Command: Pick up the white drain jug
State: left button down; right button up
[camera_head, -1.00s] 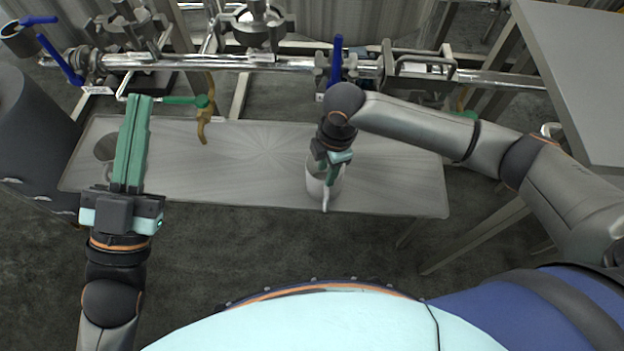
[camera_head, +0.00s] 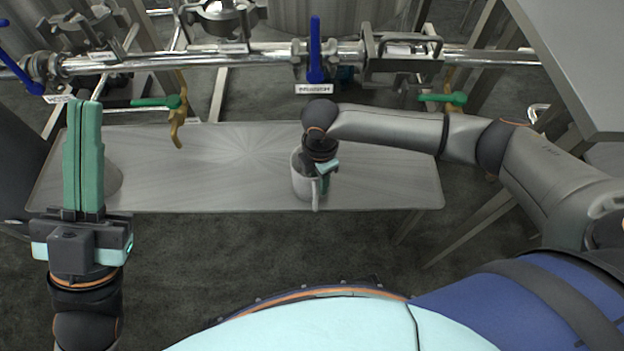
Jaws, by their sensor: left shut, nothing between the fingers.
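A pale, light grey-white jug (camera_head: 301,187) stands upright on the long metal bench, right of its middle. Its handle side faces me. My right gripper (camera_head: 323,184) points down at the jug's near right rim and handle. Its wrist covers most of the jug's mouth, and I cannot tell whether the fingers are closed on it. My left gripper (camera_head: 83,106) is shut and empty, pointing away from me over the left end of the bench. It partly hides a grey round vessel (camera_head: 112,180) there.
The metal bench (camera_head: 220,165) is bare between the two vessels. Behind it run a steel pipe (camera_head: 200,60), a blue-handled valve (camera_head: 315,60) and green-handled taps (camera_head: 175,103). A grey tabletop (camera_head: 580,70) stands at the right.

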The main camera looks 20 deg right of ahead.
notch_tip(320, 180, down, 4)
jog(key=shift+s+r+b, duration=0.1)
jog(key=shift+b, duration=0.7)
jog(key=shift+c, duration=0.3)
grip_shut()
dwell(0.4)
